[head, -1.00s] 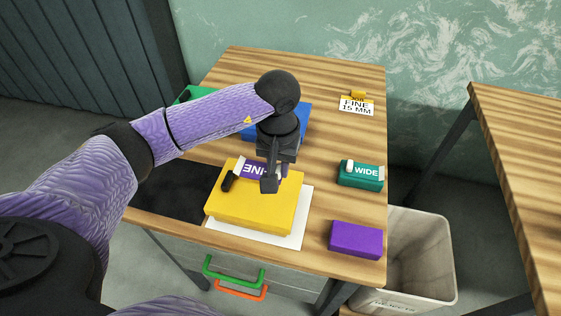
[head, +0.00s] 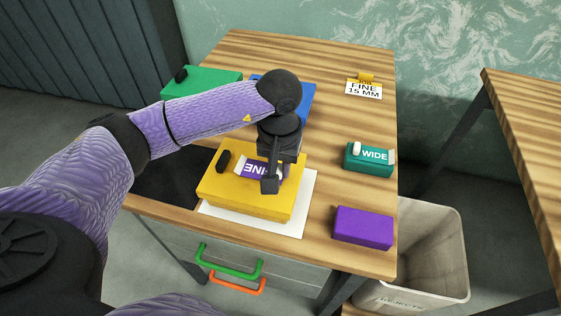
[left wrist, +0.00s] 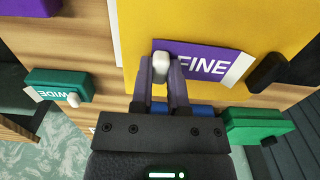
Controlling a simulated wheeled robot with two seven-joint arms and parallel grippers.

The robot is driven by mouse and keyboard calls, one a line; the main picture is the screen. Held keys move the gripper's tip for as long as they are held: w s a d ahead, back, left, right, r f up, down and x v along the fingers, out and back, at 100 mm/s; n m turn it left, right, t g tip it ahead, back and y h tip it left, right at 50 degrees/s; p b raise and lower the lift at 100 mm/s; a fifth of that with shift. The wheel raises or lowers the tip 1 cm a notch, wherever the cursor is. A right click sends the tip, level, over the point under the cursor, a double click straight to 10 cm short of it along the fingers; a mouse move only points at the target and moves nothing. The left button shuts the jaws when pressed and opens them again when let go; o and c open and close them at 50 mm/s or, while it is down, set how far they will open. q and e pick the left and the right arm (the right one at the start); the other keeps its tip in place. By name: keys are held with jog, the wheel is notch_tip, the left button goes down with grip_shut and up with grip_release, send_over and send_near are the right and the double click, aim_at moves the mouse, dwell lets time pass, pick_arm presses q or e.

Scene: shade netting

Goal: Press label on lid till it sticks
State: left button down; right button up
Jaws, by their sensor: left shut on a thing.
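The label is a purple strip reading FINE (head: 252,167), with a white end strip and a white knob (left wrist: 161,66). It is over the top of the yellow box (head: 240,193), which I take as the lid. My left gripper (head: 271,186) points down over the box, shut on the white knob, as the left wrist view (left wrist: 162,82) shows. I cannot tell whether the label's underside touches the lid. A black knob (head: 223,160) stands on the lid, left of the label and apart from it. My right gripper is out of view.
A white sheet (head: 302,205) lies under the yellow box. A teal WIDE block (head: 370,168) and a purple block (head: 363,228) stand right. Green (head: 200,82) and blue (head: 305,98) boxes stand behind. A FINE 15 MM sign (head: 364,90) is at back right. A bin (head: 430,250) stands beside the table.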

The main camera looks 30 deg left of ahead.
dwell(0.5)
pick_arm(q)
jog(key=shift+f, duration=0.4)
dwell(0.6)
jog(key=c, duration=0.5)
grip_release()
jog(key=shift+c, duration=0.2)
